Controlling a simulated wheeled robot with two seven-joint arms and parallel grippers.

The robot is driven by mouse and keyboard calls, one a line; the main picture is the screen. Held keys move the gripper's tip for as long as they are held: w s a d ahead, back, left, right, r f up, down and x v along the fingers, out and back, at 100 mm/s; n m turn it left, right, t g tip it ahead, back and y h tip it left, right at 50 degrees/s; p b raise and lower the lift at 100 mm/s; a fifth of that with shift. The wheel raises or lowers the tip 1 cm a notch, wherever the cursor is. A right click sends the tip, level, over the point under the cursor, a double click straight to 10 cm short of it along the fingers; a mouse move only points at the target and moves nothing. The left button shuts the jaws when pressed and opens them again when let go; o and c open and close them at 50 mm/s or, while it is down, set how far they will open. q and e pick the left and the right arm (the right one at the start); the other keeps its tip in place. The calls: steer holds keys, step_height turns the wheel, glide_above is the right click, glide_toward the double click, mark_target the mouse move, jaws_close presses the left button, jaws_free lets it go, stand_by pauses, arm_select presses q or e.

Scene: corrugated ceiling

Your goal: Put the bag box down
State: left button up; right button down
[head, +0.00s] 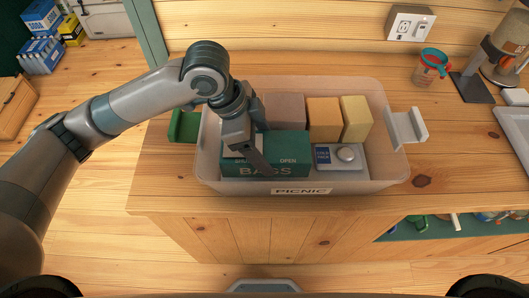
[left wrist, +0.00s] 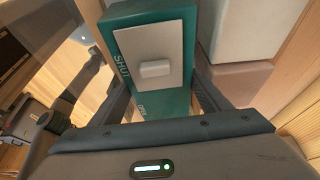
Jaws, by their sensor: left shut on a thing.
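The green bag box (head: 265,170), marked "BAGS" and "OPEN", is inside the clear picnic bin (head: 372,187), at its front left. My left gripper (head: 258,152) reaches down from above and is shut on the bag box. In the left wrist view the bag box (left wrist: 118,17) shows a pale panel with a small knob and the word "SHUT", between my two fingers (left wrist: 165,100). I cannot tell whether its underside touches the bin floor. My right gripper is out of view.
The bin has a green handle (head: 184,126) and a white handle (head: 407,128). Wooden counter (head: 160,185) lies bare at left.

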arm_select(q)
steer(key=shift+f+p, duration=0.35)
steer(key=shift+f, duration=1.5)
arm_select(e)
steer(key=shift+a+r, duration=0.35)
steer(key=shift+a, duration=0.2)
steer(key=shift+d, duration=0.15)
arm_select(q)
steer(key=o, duration=1.1)
steer(key=shift+f, duration=0.15)
steer(key=shift+c, duration=0.2)
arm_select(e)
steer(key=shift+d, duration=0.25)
